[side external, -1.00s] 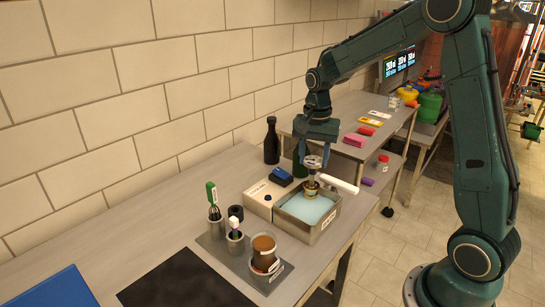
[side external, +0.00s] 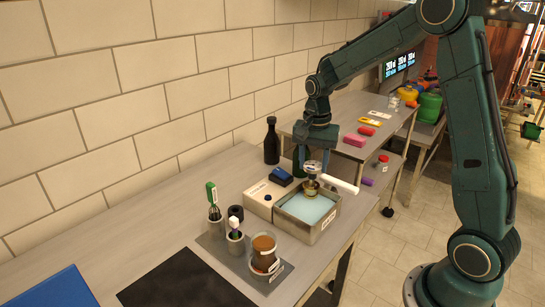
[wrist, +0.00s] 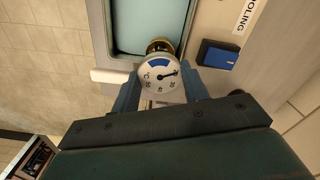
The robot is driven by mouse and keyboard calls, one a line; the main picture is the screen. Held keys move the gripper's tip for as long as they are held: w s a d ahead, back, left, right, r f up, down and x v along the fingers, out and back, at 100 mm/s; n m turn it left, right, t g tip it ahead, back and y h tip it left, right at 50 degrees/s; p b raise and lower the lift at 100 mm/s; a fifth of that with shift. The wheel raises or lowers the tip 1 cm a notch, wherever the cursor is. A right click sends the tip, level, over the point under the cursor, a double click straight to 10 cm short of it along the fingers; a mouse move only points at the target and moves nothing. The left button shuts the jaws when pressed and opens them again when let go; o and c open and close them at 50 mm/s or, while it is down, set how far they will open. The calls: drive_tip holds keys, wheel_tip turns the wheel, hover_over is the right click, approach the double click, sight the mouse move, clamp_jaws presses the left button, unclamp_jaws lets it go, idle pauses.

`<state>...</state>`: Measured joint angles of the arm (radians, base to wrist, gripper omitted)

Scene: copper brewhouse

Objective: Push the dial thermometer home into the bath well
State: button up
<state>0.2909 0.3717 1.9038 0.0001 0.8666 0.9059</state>
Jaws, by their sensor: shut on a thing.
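The dial thermometer (side external: 313,167) has a round white face with a blue sector and a dark needle; its face fills the middle of the wrist view (wrist: 160,76). My gripper (wrist: 163,90) is shut on it, with one blue finger on each side of the dial. The brass bath well (wrist: 160,47) shows just beyond the dial, at the rear edge of the bath (side external: 325,232), a steel tub of pale blue liquid. In the side view the dial sits close above the brass collar (side external: 311,188). The stem is hidden, so its depth cannot be told.
A white bar (side external: 343,186) sticks out at the bath's right rim. Steel cups and a brown jar (side external: 264,250) stand in front on a grey plate.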

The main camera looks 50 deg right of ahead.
drive_tip(key=o, duration=1.2)
drive_tip(key=shift+c, duration=0.2)
drive_tip(key=shift+r, duration=0.15)
drive_tip(key=shift+r, duration=2.35)
wheel_tip(320, 180, up, 14)
